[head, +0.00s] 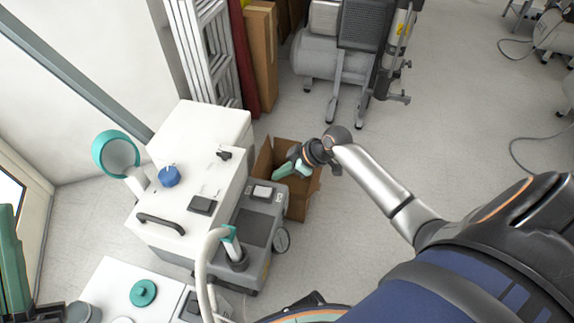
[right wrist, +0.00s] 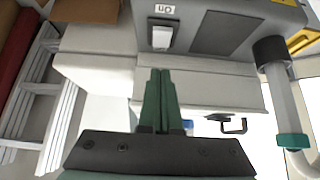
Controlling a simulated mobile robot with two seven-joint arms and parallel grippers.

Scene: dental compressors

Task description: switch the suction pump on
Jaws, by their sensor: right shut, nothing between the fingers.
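The suction pump is a grey unit (head: 258,222) with a round gauge on its side, beside a white cabinet in the head view. Its top carries a pale rocker switch (head: 262,191). In the right wrist view the grey pump (right wrist: 205,12) shows the switch (right wrist: 159,37) beside a small "On" label (right wrist: 165,9). I cannot tell which way the switch is set. My right gripper (head: 279,172) is shut and empty, close to the switch. Its green fingertips (right wrist: 161,72) point toward the switch but appear apart from it. A green part of my left gripper (head: 10,262) shows at the left edge, mostly cut off.
The white cabinet (head: 180,215) has a blue knob (head: 169,176) and a black handle (head: 160,224). A pale hose (head: 203,262) rises by the pump. An open cardboard box (head: 300,205) stands behind it. A compressor (head: 325,58) stands farther back.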

